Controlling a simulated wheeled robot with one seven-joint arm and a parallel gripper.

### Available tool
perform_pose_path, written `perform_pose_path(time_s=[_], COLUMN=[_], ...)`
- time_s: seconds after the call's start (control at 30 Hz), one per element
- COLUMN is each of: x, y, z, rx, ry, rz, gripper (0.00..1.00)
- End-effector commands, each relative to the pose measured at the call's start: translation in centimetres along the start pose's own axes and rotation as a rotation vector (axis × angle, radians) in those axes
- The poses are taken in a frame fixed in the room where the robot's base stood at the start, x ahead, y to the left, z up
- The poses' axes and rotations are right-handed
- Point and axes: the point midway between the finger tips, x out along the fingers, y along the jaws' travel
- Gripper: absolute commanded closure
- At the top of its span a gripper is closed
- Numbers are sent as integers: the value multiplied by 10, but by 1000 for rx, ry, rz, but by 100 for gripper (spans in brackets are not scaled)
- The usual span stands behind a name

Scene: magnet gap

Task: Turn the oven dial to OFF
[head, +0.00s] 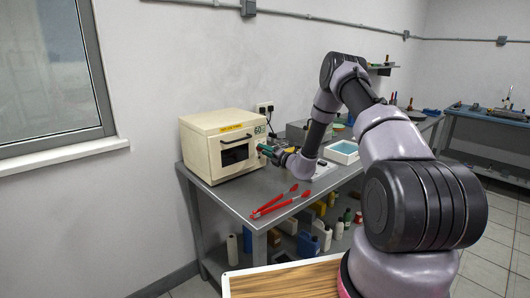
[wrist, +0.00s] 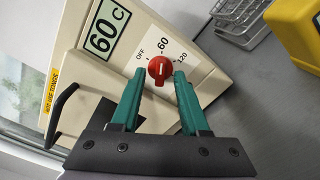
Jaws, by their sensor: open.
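The cream oven (head: 222,146) stands on the grey bench against the wall. Its red dial (wrist: 159,69) shows in the wrist view on a white panel marked OFF, 60 and 120. The dial's white line points about at 60. The oven's display (wrist: 106,29) reads 60 C. My gripper (wrist: 160,80) has green fingers and is open, with one fingertip on each side of the dial in the wrist view. I cannot tell whether they touch it. In the head view my gripper (head: 266,150) is at the oven's right front, and the dial is hidden.
The oven's dark door handle (wrist: 62,113) sticks out left of the fingers. A wire rack (wrist: 235,17) and a yellow object (wrist: 295,32) are at the right. Red tongs (head: 275,204) lie on the bench (head: 240,197). A white tray (head: 342,152) is farther right.

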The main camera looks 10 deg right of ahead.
Motion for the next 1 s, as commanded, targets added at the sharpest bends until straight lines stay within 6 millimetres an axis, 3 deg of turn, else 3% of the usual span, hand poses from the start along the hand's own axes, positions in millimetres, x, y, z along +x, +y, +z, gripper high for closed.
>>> perform_pose_path(time_s=[0.07,0.17,0.2,0.63,1.0], x=[0,0,0,-1,-1], y=[0,0,0,0,-2], z=[0,0,0,0,0], rx=[0,0,0,-53,-325], ry=[0,0,0,0,1], rz=[0,0,0,0,-1], gripper=[59,97,100,100,100])
